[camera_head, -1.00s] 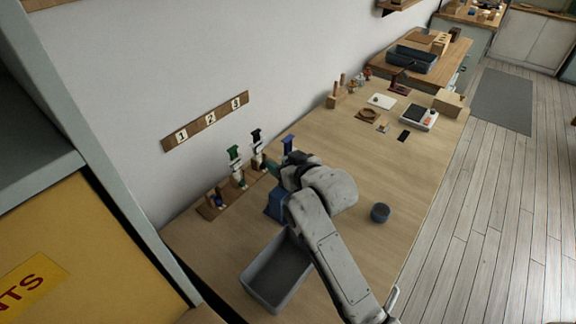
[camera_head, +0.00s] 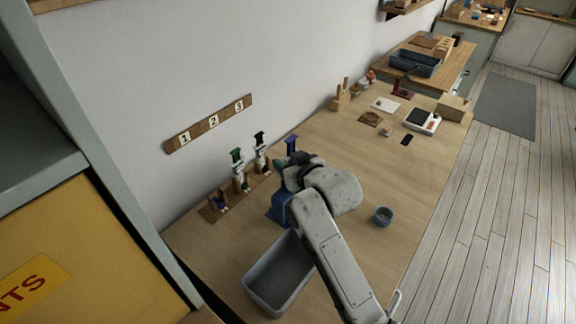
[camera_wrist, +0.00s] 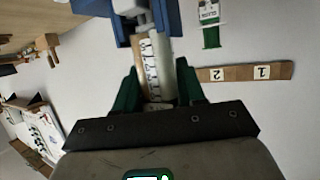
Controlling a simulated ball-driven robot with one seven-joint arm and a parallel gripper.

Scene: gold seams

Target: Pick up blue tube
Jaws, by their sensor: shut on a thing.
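The blue tube has a blue top (camera_head: 291,143) that shows above my gripper in the head view. In the wrist view its white barrel with black scale marks (camera_wrist: 152,68) lies between the green fingers of my gripper (camera_wrist: 157,78), and blue parts (camera_wrist: 163,18) sit beyond the fingertips. My gripper is shut on the blue tube.
A green-topped tube (camera_head: 237,157) and a black-topped tube (camera_head: 260,140) stand in wooden holders to the left. A grey bin (camera_head: 248,283) and a small blue-grey cup (camera_head: 383,216) are on the table (camera_head: 345,170). A numbered plaque (camera_head: 210,123) is on the wall.

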